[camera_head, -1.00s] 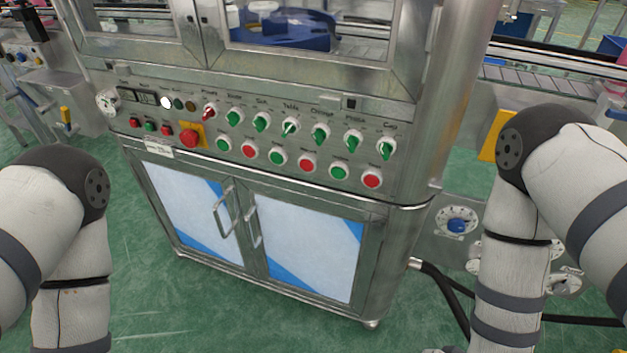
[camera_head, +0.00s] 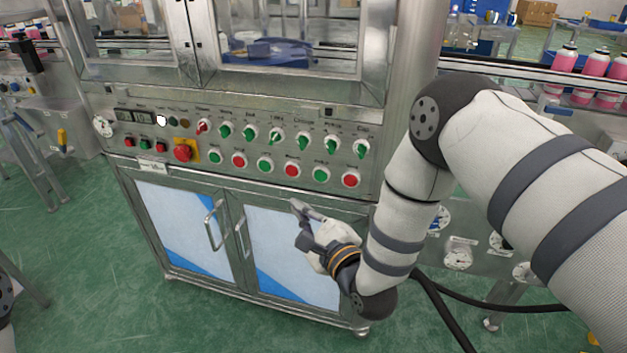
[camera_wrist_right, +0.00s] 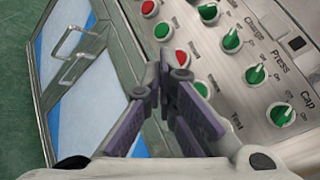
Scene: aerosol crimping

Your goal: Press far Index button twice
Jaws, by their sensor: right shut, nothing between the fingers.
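The control panel (camera_head: 230,143) has a lower row of round push buttons, alternating green (camera_head: 215,157) and red (camera_head: 239,160) up to a red one (camera_head: 351,179) at the right end. Their small labels are too blurred for me to tell which is Index. My right gripper (camera_head: 298,220) is in front of the cabinet doors, below the button row, apparently apart from the panel. In the right wrist view its fingers (camera_wrist_right: 172,68) are shut and empty, overlapping the row near a red button (camera_wrist_right: 182,57) and a green button (camera_wrist_right: 201,88). My left gripper is out of view.
Green selector knobs (camera_head: 276,137) stick out above the buttons. A red emergency stop (camera_head: 183,153) sits on a yellow plate at the left. Door handles (camera_head: 240,237) project below. A conveyor with pink bottles (camera_head: 595,64) stands at the right. Green floor lies open in front.

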